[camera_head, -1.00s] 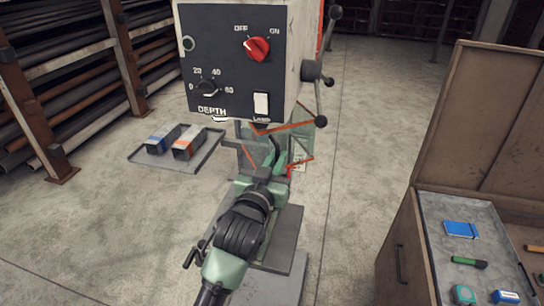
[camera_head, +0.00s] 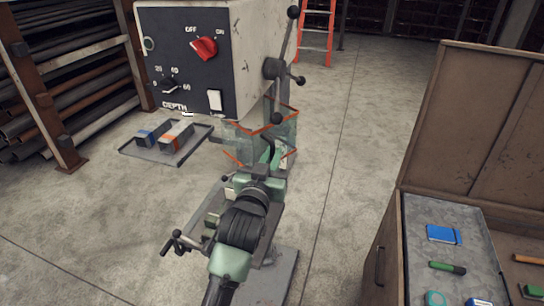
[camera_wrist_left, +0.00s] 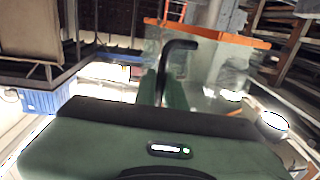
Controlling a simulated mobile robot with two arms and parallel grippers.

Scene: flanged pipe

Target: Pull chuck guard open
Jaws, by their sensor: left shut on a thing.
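The chuck guard (camera_head: 284,130) is a clear box with orange edges, hanging below the drill press head (camera_head: 185,60). In the left wrist view the guard (camera_wrist_left: 207,60) fills the upper middle, with an orange top edge. A dark bent handle (camera_wrist_left: 181,44) stands in front of its clear wall. My left gripper (camera_head: 270,153) is at the guard's near side and is shut on the handle, with its green fingers (camera_wrist_left: 162,88) around the lower part. The fingers partly hide the grip. My right gripper is not in view.
A vise (camera_head: 190,240) with a bar handle stands on the press table beside my left arm. A feed lever (camera_head: 283,72) sticks out at the press's right. A tray (camera_head: 140,153) with two boxes lies left. An open tool chest (camera_head: 398,230) stands right. An orange ladder (camera_head: 317,30) is behind.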

